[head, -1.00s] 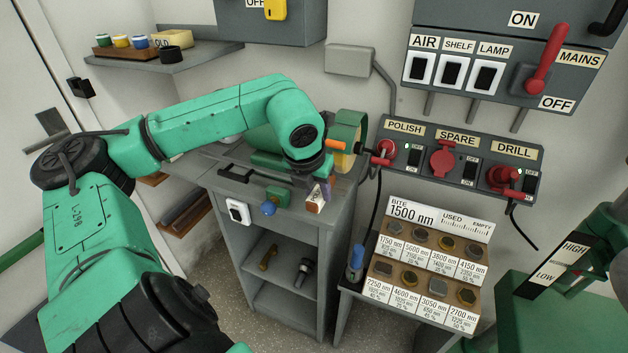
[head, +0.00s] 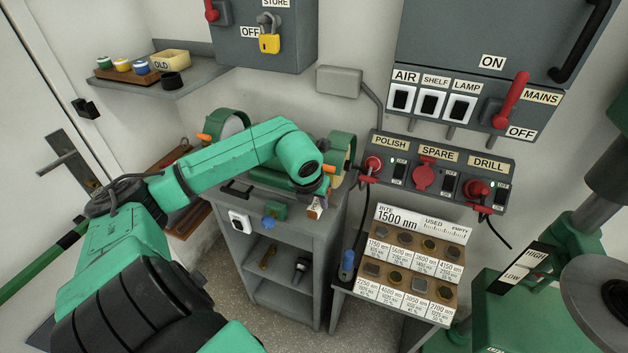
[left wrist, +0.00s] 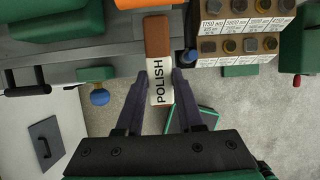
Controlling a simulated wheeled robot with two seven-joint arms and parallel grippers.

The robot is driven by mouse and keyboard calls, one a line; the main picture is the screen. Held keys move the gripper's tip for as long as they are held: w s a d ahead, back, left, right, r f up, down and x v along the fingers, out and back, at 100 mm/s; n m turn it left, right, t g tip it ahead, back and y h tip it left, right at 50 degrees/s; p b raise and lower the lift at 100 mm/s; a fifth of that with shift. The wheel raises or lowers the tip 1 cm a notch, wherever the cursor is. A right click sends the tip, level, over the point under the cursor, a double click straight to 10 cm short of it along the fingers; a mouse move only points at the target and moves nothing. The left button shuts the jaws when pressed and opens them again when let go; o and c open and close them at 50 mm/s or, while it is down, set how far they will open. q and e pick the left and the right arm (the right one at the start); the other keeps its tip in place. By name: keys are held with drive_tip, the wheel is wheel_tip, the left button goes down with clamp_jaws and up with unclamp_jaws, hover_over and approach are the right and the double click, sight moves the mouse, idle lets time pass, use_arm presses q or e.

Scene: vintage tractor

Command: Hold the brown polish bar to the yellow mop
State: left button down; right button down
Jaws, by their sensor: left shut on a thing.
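My left gripper (left wrist: 160,84) is shut on the brown polish bar (left wrist: 158,65); its dark fingers press the two sides of the white sleeve marked POLISH. The bare brown end points away from the gripper. In the head view the bar (head: 314,213) shows small at the front right of the polishing bench, below the right green hood. The yellow mop (head: 337,180) shows only in part under that hood. The bar appears in front of and below it; I cannot tell whether they touch. My right gripper is not in view.
An orange part (head: 330,169) sits beside the right hood (head: 342,152). A blue knob (head: 268,222) and green box (head: 277,210) are on the bench front. The red POLISH plug (head: 373,164) and a labelled sample rack (head: 415,270) stand to the right.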

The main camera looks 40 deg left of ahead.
use_arm(q)
drive_tip(key=shift+w+a, duration=0.3)
drive_tip(key=shift+w, duration=0.55)
idle(0.6)
drive_tip(key=shift+w+d+b, duration=0.1)
drive_tip(key=shift+d+b, duration=0.25)
idle(0.5)
